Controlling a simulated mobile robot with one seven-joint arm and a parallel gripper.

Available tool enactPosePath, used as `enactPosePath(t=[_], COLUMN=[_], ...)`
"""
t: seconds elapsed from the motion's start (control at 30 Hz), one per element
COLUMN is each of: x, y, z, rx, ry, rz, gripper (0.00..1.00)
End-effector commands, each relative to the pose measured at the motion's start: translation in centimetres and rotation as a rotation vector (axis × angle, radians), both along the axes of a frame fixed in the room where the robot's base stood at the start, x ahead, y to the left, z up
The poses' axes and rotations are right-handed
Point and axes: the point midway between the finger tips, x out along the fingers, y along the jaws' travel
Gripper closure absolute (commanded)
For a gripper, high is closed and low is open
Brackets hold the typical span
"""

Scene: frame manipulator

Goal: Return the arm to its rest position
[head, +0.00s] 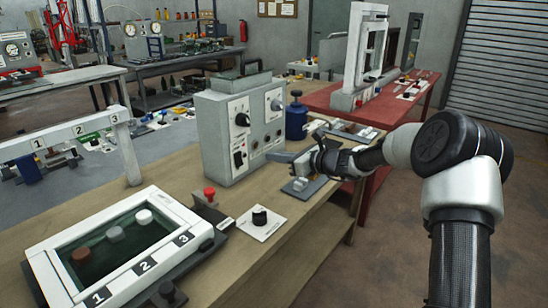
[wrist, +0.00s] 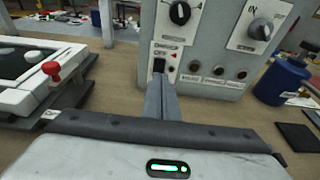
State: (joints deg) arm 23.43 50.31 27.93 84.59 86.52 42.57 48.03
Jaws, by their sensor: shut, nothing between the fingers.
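My arm reaches in from the right side of the head view and is bent at the elbow. My gripper (head: 277,157) is shut and empty, just in front of the grey control box (head: 217,150) on the wooden table. In the wrist view my gripper (wrist: 158,84) points at the box's front panel (wrist: 205,50), close to the rocker switch (wrist: 160,65). I cannot tell whether the fingertips touch the panel.
A white frame with a dark panel (head: 37,262) lies at the table's left front, near a red knob (head: 209,192) and a black knob on a white plate (head: 260,217). A blue canister (head: 296,122) stands beside the box. Open floor (head: 390,250) lies right of the table.

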Motion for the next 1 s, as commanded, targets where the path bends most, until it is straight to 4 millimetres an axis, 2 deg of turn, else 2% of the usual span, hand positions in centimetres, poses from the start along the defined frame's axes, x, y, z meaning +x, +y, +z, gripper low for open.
enactPosePath(t=[0.13,0.23,0.37,0.47,0.57,0.67,0.8,0.9,1.0], x=[-0.7,-3.2,-9.2,-14.6,-19.9,-25.1,-32.0,-36.3,-39.4], y=[0.6,1.9,3.6,3.6,2.5,0.6,-3.1,-5.8,-8.0], z=[0.7,2.2,4.6,5.9,7.1,8.1,9.1,9.4,9.4], rx=[-0.039,-0.162,-0.439,-0.673,-0.893,-1.1,-1.367,-1.521,-1.636], ry=[-0.023,-0.093,-0.249,-0.377,-0.495,-0.602,-0.729,-0.797,-0.843], rz=[0.027,0.114,0.305,0.469,0.625,0.778,0.982,1.111,1.213], gripper=[1.0,1.0,1.0,1.0,1.0,1.0,1.0,1.0,1.0])
